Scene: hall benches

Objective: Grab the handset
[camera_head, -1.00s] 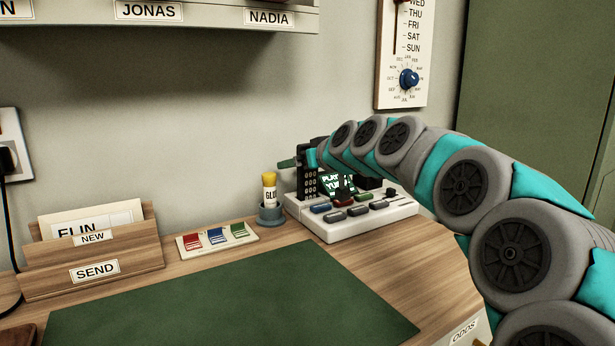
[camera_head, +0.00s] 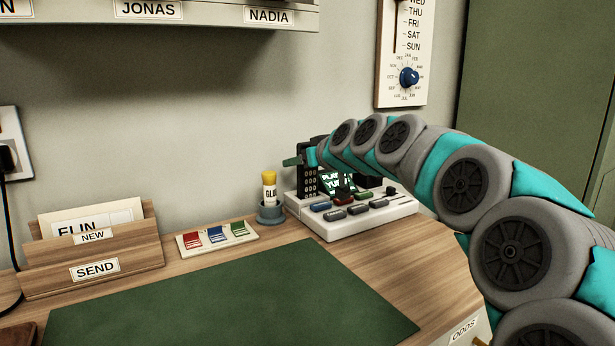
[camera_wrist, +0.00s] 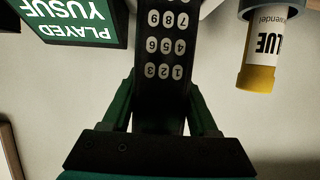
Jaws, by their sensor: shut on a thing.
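The handset (camera_wrist: 163,50) is black with pale number keys. It fills the middle of the wrist view, between the green fingers of my gripper (camera_wrist: 162,115), which are shut on it. In the head view the handset (camera_head: 308,182) stands upright at the left end of the white phone base (camera_head: 365,214). My gripper (camera_head: 300,160) is at its upper part, partly hidden by my arm. I cannot tell whether the handset still touches its base.
A glue stick (camera_head: 269,188) stands in a round holder just left of the phone. A lit screen (camera_wrist: 75,18) is close beside the handset. A card with coloured tabs (camera_head: 217,238), a letter rack (camera_head: 92,250) and a green mat (camera_head: 225,300) are on the desk.

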